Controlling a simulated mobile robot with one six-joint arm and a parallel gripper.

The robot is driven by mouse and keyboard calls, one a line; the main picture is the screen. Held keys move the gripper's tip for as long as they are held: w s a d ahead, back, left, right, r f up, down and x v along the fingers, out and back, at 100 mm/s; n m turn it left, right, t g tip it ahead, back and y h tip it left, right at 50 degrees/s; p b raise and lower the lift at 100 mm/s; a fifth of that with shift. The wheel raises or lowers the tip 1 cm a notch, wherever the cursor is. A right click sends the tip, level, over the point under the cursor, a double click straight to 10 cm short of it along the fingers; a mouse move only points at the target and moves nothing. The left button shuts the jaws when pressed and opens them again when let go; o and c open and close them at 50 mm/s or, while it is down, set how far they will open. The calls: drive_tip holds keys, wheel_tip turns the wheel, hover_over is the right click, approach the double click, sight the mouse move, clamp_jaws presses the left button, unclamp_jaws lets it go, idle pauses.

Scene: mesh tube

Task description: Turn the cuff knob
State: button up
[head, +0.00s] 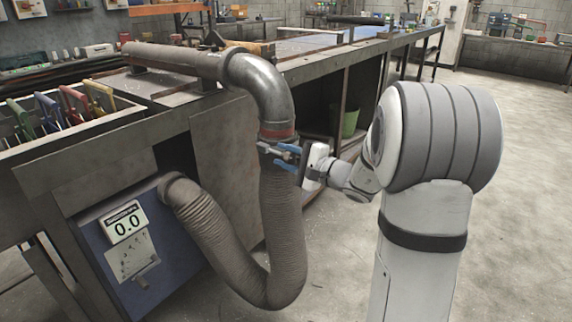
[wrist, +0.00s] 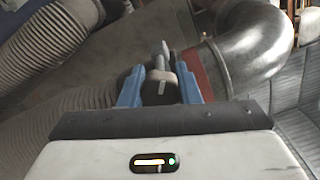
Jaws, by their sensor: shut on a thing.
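The cuff knob (wrist: 160,68), a light grey piece with a narrow stem, sits between the blue fingers of my gripper (wrist: 158,88) in the wrist view. My gripper is shut on it. In the head view my gripper (head: 287,152) is at the cuff (head: 278,136), where the metal elbow pipe (head: 262,85) meets the ribbed hose (head: 281,220). The knob is too small to tell apart in the head view. A red band (wrist: 205,70) shows just right of the fingers in the wrist view.
A workbench (head: 190,105) runs behind the pipe, with colored clamps (head: 75,103) in a tray at left. A green bin (head: 350,122) stands under the bench. The floor at right is clear.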

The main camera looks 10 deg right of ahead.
sight(292, 158)
idle(0.3)
drive_tip(key=o, duration=1)
drive_tip(key=p+v, duration=0.1)
drive_tip(key=v, duration=0.7)
drive_tip(key=shift+a, duration=0.1)
